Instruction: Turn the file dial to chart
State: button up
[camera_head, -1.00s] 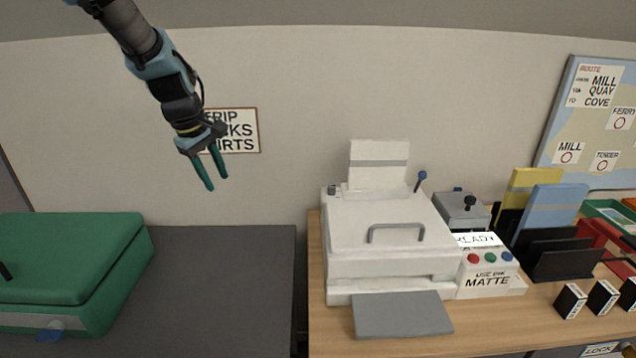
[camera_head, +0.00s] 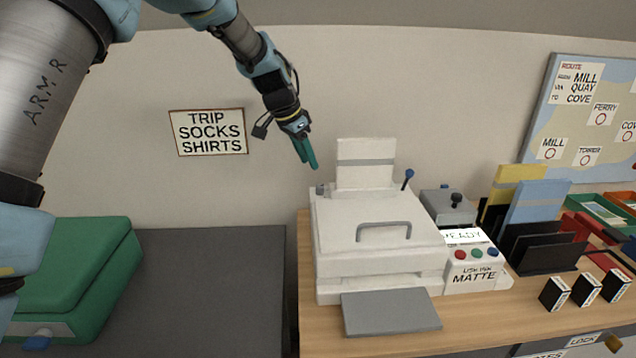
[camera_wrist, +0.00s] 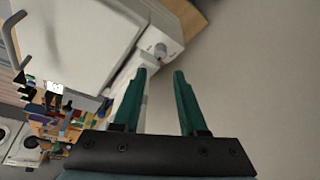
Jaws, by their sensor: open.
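No dial marked "file" can be read in these frames. A small grey knob (camera_head: 320,189) sits at the back left corner of the white printer (camera_head: 340,262). In the wrist view a round grey knob (camera_wrist: 161,50) shows on a white panel with small unreadable marks, likely the same one. My gripper (camera_head: 312,167) is open and empty, above the printer's back left corner, apart from it. In the wrist view my gripper's green fingers (camera_wrist: 160,74) are spread, with the knob beyond their tips.
The printer's raised paper sheet (camera_head: 365,163) stands just right of my gripper. A grey box with a black-knobbed lever (camera_head: 448,208), a button panel marked MATTE (camera_head: 474,277) and file holders (camera_head: 545,250) stand further right. A green suitcase (camera_head: 75,270) lies left.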

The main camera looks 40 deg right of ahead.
aim_at(319, 186)
jog(key=p+x, duration=0.3)
jog(key=x, duration=0.6)
jog(key=shift+f, duration=0.25)
grip_shut()
